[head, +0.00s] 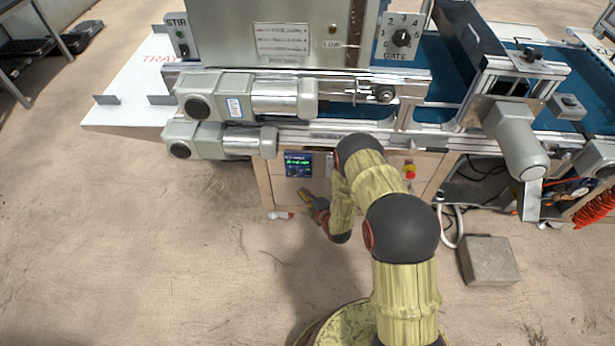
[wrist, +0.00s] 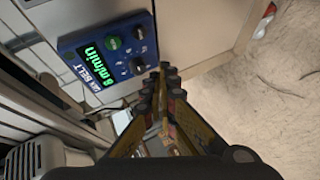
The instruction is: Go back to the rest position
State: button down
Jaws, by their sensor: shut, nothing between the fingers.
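My gripper (wrist: 163,88) is shut and empty in the wrist view. Its fingertips are just beside the lower right of a blue belt control box (wrist: 105,55) with a green display reading "6 m/min" and a few knobs or buttons. I cannot tell whether they touch it. In the head view the same box (head: 298,164) is on the front of the cabinet under the seeder. My gripper (head: 307,196) shows there low in front of the cabinet, below and right of the box, with my arm bent down toward it.
Grey motors (head: 240,97) stick out from the seeder front above my gripper. A red stop button (head: 409,171) is on the cabinet to the right. A grey block (head: 489,261) and a white hose (head: 452,226) are on the floor at right. The floor at left is clear.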

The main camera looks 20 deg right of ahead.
dwell(0.3)
jog(key=s+d+f+m+g+h, duration=0.2)
jog(key=s+f+m+g, duration=0.4)
jog(key=s+f, duration=0.45)
jog(key=s+d+r+m+g, duration=0.2)
jog(key=s+g, duration=0.1)
jog(key=s, duration=0.1)
jog(key=s+r+m+p, duration=0.2)
jog(key=s+r, duration=0.6)
jog(key=r, duration=1.4)
jog(key=s+a+r+m+p, duration=0.1)
jog(key=s+r+m, duration=0.3)
jog(key=r, duration=1.8)
jog(key=s+a+r+m+t+h+p, duration=0.1)
jog(key=s+r, duration=1)
jog(key=r, duration=1.2)
jog(key=m+p, duration=0.1)
jog(key=m, duration=0.1)
jog(key=shift+s+a+m+p, duration=0.25)
jog(key=shift+s+m+p, duration=0.05)
jog(key=shift+m+p, duration=0.1)
